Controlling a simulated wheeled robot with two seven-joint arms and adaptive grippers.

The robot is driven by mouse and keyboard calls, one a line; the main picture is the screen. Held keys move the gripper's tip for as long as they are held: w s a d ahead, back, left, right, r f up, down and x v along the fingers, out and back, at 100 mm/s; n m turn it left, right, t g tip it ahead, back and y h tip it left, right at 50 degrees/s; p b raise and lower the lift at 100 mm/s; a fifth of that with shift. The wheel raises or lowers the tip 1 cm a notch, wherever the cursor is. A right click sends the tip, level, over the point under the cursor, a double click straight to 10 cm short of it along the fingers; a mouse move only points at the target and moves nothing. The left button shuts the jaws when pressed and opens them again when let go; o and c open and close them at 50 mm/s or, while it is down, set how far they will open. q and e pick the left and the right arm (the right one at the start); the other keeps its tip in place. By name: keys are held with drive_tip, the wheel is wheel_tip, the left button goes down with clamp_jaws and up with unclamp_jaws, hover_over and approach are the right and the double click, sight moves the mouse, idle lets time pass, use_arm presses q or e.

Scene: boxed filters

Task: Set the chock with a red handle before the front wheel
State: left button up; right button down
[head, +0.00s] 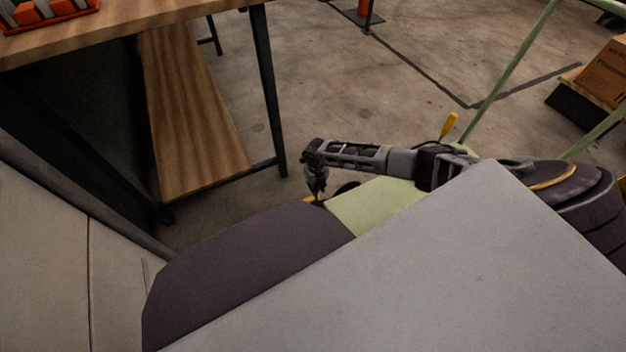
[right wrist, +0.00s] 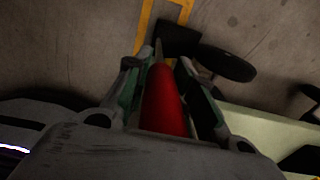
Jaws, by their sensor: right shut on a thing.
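My right gripper (head: 317,190) reaches down beside the pale green cart (head: 375,204) in the head view. In the right wrist view the right gripper (right wrist: 166,85) is shut on the red handle (right wrist: 165,105) of the chock. A dark block (right wrist: 178,38), which looks like the chock's body, shows beyond the fingertips. A black wheel (right wrist: 226,64) of the cart lies just to its right; whether they touch is unclear. In the head view the wheel is mostly hidden by the cart and my body. My left gripper is not in view.
Yellow floor marking (right wrist: 148,30) runs beside the chock. A wooden workbench (head: 120,40) with a lower shelf (head: 190,110) stands at the left. The cart has a green rail (head: 510,75). A box (head: 606,72) sits at the far right. Open concrete floor lies beyond.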

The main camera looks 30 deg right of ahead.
drive_tip(key=shift+d, duration=0.4)
drive_tip(key=c, duration=1.2)
unclamp_jaws()
drive_tip(key=shift+o, duration=0.4)
drive_tip(key=shift+r, duration=0.1)
drive_tip(key=shift+a+r, duration=0.2)
drive_tip(key=shift+r, duration=5.75)
drive_tip(key=shift+s+d+f, duration=0.1)
